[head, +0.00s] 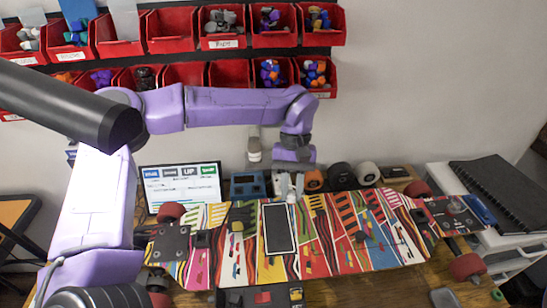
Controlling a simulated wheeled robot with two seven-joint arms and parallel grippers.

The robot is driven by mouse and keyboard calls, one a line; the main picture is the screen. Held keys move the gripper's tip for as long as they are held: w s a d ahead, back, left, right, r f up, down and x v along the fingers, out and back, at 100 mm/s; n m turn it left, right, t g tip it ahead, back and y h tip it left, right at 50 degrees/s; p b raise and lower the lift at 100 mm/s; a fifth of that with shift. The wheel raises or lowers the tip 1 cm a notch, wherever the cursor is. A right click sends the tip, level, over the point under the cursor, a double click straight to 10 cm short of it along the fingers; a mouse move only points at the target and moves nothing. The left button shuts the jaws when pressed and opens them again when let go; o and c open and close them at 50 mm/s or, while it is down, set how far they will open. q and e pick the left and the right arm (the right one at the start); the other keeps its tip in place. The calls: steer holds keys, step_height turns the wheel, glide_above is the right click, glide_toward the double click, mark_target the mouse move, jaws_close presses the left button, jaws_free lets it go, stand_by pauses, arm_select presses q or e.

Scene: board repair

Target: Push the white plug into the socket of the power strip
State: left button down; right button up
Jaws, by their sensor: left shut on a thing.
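My left arm comes in from the left and reaches across to the right, with its wrist bent down over the back edge of the patterned board. My left gripper (291,187) points down there, and its pale fingers are close together, shut on a small pale thing that I take to be the white plug. The plug is mostly hidden between the fingers, and its outline is too small to make out. I cannot clearly pick out the power strip or its socket; the gripper and the board may hide it. My right gripper is not in view.
A long colourful skateboard (340,235) with wheels lies across the wooden table, with a dark flat panel (279,229) on it. Behind stand a label screen (180,186), a blue device (247,185) and several round rolls. Red bins (171,31) hang on the wall. White drawers stand right.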

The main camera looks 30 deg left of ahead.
arm_select(q)
steer(key=w+a+f+n+t+b, duration=0.2)
steer(key=w+a+f+n+b, duration=0.1)
steer(key=n, duration=0.5)
steer(key=w+a+f+n+t+b, duration=0.3)
steer(key=w+f+n+b, duration=0.1)
steer(key=n, duration=0.4)
steer(key=w+a+f+n+t+b, duration=0.3)
steer(key=w+a+f+n+b, duration=0.1)
steer(key=w+f+n, duration=0.2)
steer(key=shift+w+a+n, duration=0.1)
steer(key=shift+w+n, duration=0.2)
steer(key=shift+n, duration=0.4)
steer(key=shift+w+n, duration=0.25)
steer(key=shift+n, duration=0.45)
steer(key=shift+f+b, duration=0.35)
steer(key=shift+f, duration=0.1)
steer(key=shift+w+r+p, duration=0.1)
steer(key=shift+p, duration=0.25)
steer(key=shift+f+b, duration=0.45)
steer(key=shift+f, duration=0.65)
